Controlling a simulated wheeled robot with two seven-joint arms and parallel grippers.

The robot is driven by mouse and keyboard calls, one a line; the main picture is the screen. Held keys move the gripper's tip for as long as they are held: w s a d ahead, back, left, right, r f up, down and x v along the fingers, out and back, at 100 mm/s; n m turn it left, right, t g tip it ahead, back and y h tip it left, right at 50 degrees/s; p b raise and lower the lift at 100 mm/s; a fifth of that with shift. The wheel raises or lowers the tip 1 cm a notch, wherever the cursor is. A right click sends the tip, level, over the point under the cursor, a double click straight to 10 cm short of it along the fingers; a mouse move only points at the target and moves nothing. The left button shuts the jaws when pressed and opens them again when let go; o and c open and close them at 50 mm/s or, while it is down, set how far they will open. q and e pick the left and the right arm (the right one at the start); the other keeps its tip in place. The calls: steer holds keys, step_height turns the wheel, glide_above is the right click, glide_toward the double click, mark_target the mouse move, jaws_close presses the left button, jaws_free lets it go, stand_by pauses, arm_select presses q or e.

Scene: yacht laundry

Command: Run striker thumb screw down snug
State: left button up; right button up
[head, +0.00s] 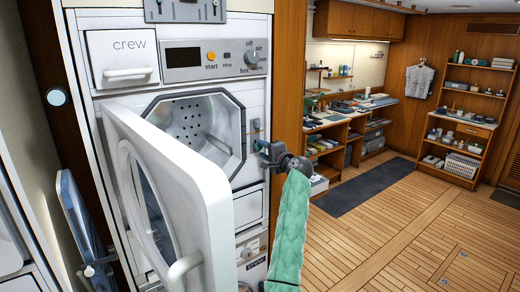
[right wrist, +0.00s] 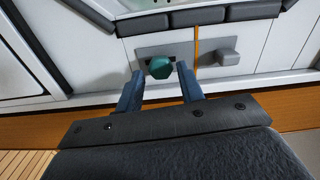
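The striker thumb screw is a green faceted knob (right wrist: 160,67) on a grey plate (right wrist: 146,52) on the white machine front, in the right wrist view. My right gripper (right wrist: 158,80) is open, its two dark blue fingers on either side of the knob with gaps showing. I cannot tell how far the fingertips reach past it. In the head view my right gripper (head: 264,152) is at the right edge of the dryer front, just below the small grey striker plate (head: 256,125). The knob is not discernible there. My left gripper is not in view.
The white round-window door (head: 170,190) stands open left of my right gripper, before the drum opening (head: 200,128). A grey block (right wrist: 228,56) and an orange strip (right wrist: 197,45) sit right of the knob. Shelves (head: 465,110) and a workbench stand farther right; the floor between is mostly clear.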

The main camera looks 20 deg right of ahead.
steer(key=v, duration=0.3)
steer(key=shift+s+d, duration=0.1)
steer(key=shift+s, duration=0.2)
stand_by(0.3)
